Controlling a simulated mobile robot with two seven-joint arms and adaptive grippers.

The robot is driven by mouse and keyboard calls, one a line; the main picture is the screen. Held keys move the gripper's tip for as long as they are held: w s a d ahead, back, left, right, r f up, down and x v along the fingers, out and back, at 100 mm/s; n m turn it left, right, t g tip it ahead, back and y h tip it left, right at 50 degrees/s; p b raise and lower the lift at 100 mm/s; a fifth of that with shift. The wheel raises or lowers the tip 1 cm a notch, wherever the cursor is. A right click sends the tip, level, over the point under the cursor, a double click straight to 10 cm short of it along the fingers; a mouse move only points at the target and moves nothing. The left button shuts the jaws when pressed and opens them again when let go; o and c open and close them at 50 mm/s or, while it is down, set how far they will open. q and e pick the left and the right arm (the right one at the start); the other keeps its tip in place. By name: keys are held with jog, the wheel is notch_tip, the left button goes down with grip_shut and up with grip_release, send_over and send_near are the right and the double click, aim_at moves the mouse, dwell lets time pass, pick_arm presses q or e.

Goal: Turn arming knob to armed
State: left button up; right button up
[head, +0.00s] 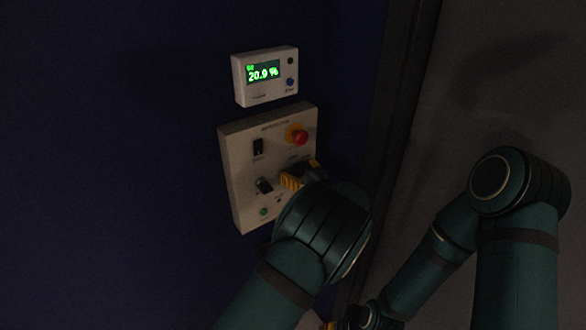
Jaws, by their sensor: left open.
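A pale control panel (237,160) is mounted on the dark blue wall. A dark knob (265,185) sits low on its face, appearing tilted; its label is too small to read. My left gripper (302,174), with yellow fingertips, is open just right of the knob, in front of the panel's right part. It appears apart from the knob. My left wrist hides the panel's lower right corner. My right gripper (362,318) is low at the bottom edge, mostly cut off, so its jaws cannot be made out.
A red mushroom button (299,137) on a yellow base is at the panel's upper right, close above my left gripper. A black switch (258,147) is at upper left and a green button (263,212) below. A display box (265,90) reading 20.9 % hangs above.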

dwell(0.3)
pick_arm(q)
grip_shut()
jog(key=shift+r, duration=0.1)
jog(key=shift+m+p, duration=0.95)
jog(key=shift+m, duration=0.15)
jog(key=m+p, duration=0.1)
jog(key=m, duration=0.1)
jog(key=shift+a+r+m+p, duration=0.1)
jog(key=shift+m+p, duration=0.2)
jog(key=shift+m, duration=0.1)
jog(key=m+p, duration=0.2)
jog(key=m, duration=0.2)
jog(key=shift+m+p, duration=0.45)
jog(key=shift+m, duration=1.15)
